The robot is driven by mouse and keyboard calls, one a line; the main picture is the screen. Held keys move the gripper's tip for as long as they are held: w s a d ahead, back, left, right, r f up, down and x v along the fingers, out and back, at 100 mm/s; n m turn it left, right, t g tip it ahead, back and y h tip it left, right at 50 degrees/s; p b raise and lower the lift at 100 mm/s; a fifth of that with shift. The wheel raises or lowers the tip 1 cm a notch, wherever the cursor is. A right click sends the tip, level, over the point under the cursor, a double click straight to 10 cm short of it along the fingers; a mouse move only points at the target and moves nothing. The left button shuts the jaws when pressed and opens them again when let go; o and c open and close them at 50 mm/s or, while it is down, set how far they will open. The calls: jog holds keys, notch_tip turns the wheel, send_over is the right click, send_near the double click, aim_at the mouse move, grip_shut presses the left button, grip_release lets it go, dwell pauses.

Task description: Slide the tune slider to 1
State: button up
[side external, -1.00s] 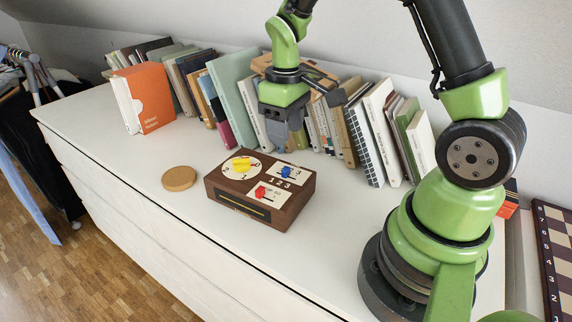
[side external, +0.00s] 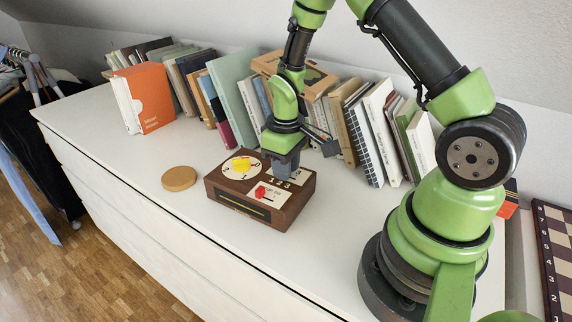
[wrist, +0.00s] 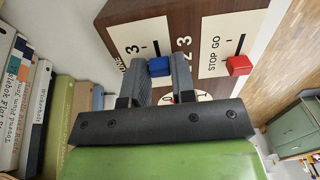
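The brown control box (side external: 240,213) sits on the white cabinet top. Its tune slider has a blue knob (wrist: 159,66) on a white panel (wrist: 133,36) with a dark slot and a printed 3. My gripper (side external: 284,168) is over that panel and hides the knob in the side view. In the wrist view my gripper (wrist: 160,72) has its fingers apart, one on each side of the blue knob. I cannot tell whether they touch it. The 1 mark on the tune scale is not clear in either view.
The box also has a red slider knob (side external: 260,191) on a STOP GO panel and a yellow knob (side external: 241,164) on a round dial. A round wooden disc (side external: 179,178) lies to the left. A row of books (side external: 362,130) stands behind. The cabinet top in front is clear.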

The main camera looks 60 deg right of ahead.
grip_shut()
jog(key=shift+w, duration=1.15)
jog(key=o, duration=0.5)
grip_release()
notch_tip(320, 180, up, 10)
